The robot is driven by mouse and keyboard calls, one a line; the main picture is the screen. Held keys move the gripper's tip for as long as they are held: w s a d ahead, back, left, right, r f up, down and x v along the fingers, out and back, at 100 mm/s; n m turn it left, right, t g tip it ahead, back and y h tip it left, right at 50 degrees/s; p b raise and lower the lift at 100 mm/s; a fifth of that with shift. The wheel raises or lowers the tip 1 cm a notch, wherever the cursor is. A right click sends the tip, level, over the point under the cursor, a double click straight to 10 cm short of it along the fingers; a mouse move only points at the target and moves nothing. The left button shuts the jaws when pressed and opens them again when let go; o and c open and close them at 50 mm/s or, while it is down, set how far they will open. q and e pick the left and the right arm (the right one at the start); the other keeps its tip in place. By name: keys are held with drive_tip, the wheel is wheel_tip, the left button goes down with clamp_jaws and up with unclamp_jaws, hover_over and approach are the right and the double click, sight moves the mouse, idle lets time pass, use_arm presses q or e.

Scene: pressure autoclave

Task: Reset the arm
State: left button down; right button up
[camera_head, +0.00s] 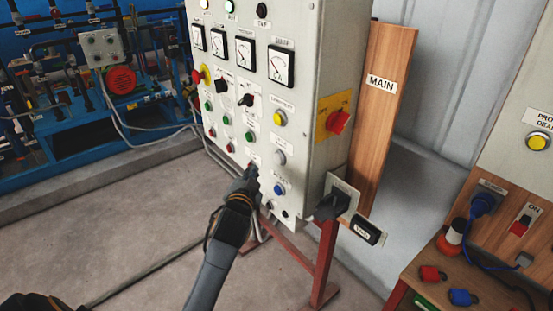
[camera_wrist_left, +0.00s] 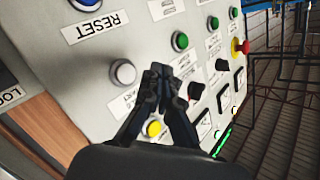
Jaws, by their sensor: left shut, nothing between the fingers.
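My left gripper (camera_head: 249,174) is in front of the lower part of the grey control panel (camera_head: 305,30), left of the blue button (camera_head: 279,189). Its fingers are closed together and empty. In the left wrist view the closed fingertips (camera_wrist_left: 160,72) are beside a white button (camera_wrist_left: 124,73); I cannot tell whether they touch the panel. The blue button (camera_wrist_left: 84,4) shows at the top edge of that view, next to an upside-down RESET label (camera_wrist_left: 95,27). The white button (camera_head: 279,157) and a yellow button (camera_head: 280,118) sit above the blue one in the head view.
Green buttons, black knobs and a red emergency stop (camera_head: 197,76) share the panel. A red rotary switch (camera_head: 338,122) and a black plug (camera_head: 330,206) are at its right side. A wooden bench (camera_head: 420,268) stands at the right. The floor (camera_head: 130,225) at the left is mostly clear.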

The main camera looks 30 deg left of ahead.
idle(0.5)
use_arm(q)
drive_tip(key=s+d+f+m+g+h+b, duration=0.1)
drive_tip(key=s+d+f+g+h+b, duration=0.3)
drive_tip(key=f, duration=1.6)
drive_tip(key=s+d+f+g+h+p, duration=0.15)
drive_tip(key=s+d+f, duration=0.4)
drive_tip(key=f, duration=1.55)
drive_tip(key=s+d+f+g+b, duration=0.1)
drive_tip(key=s+f+g, duration=0.1)
drive_tip(key=s+f, duration=0.6)
drive_tip(key=s+d+f+n+g+b, duration=0.1)
drive_tip(key=s+f, duration=0.8)
drive_tip(key=s, duration=1)
drive_tip(key=s+d+f+g+b, duration=0.2)
drive_tip(key=s+f+g, duration=0.3)
drive_tip(key=s+f, duration=0.4)
drive_tip(key=s+h, duration=0.1)
drive_tip(key=s, duration=0.4)
drive_tip(key=shift+d+f, duration=0.2)
drive_tip(key=shift+d, duration=0.1)
drive_tip(key=shift+g, duration=0.25)
